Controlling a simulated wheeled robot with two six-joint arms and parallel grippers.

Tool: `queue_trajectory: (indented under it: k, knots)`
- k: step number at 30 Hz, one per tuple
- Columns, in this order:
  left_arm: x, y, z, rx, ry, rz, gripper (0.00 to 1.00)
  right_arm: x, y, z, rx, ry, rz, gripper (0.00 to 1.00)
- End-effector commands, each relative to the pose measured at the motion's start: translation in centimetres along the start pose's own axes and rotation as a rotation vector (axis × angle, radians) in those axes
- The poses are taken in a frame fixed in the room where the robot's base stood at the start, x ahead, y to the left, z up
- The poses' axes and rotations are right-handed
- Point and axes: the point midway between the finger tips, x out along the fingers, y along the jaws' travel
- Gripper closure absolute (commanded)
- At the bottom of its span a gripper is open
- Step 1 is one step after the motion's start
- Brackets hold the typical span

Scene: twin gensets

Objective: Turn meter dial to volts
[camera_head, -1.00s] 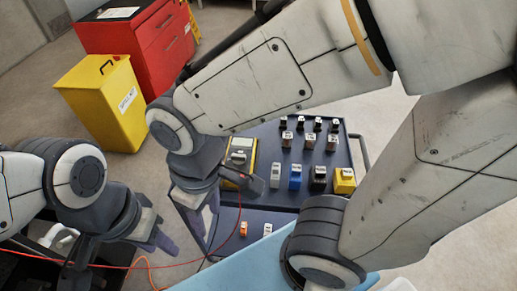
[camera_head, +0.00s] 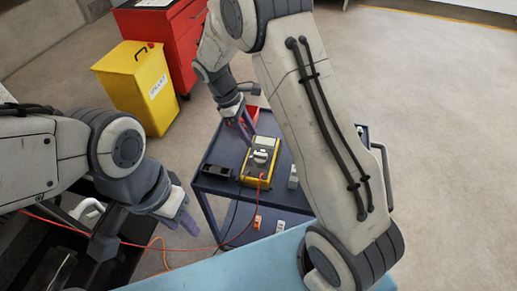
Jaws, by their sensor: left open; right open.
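The yellow-edged meter (camera_head: 260,160) lies on the dark blue cart (camera_head: 215,180), with a pale dial or knob (camera_head: 260,156) on its face. I cannot read the dial setting. A red lead plugs into its lower end. My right gripper (camera_head: 244,128) is above the cart just behind the meter, fingers pointing down, open, apart from the dial. A red thing (camera_head: 250,114) shows behind its fingers. My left gripper (camera_head: 180,215) is open and empty at the lower left, away from the meter, near the red lead.
A black block (camera_head: 217,172) and a grey block (camera_head: 293,177) flank the meter. Small orange and white items (camera_head: 257,222) sit on the lower shelf. A yellow bin (camera_head: 138,85) and red cabinet (camera_head: 180,40) stand behind. My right arm hides the cart's right side.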

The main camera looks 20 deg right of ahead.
Motion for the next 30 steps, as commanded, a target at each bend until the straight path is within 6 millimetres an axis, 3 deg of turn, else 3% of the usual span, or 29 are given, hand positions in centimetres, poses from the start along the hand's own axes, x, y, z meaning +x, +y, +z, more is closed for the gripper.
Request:
queue_trajectory:
  k: [6,12,24,26,28,30]
  knots:
    - [-0.5,0.0,0.0,0.0,0.0,0.0,0.59,4.2,-0.1,0.1,0.0,-0.004,-0.004,0.53]
    - [-0.8,0.1,-0.1,0.0,0.0,0.0,0.59,6.9,-0.1,0.0,0.0,-0.002,-0.002,0.53]
    - [-0.8,0.1,-0.1,0.0,0.0,0.0,0.59,7.8,-0.1,-0.1,0.002,0.001,0.0,0.53]
    - [-0.8,0.1,0.0,0.0,0.0,0.0,0.59,7.8,-0.1,-0.1,0.002,0.001,-0.001,0.72]
    - [-0.8,0.1,-0.1,0.0,0.0,0.0,0.59,7.8,-0.1,-0.1,0.002,0.001,0.0,0.98]
    - [-0.8,0.1,-0.1,0.0,0.0,0.0,0.59,7.8,-0.1,0.0,0.002,0.001,0.0,1.0]
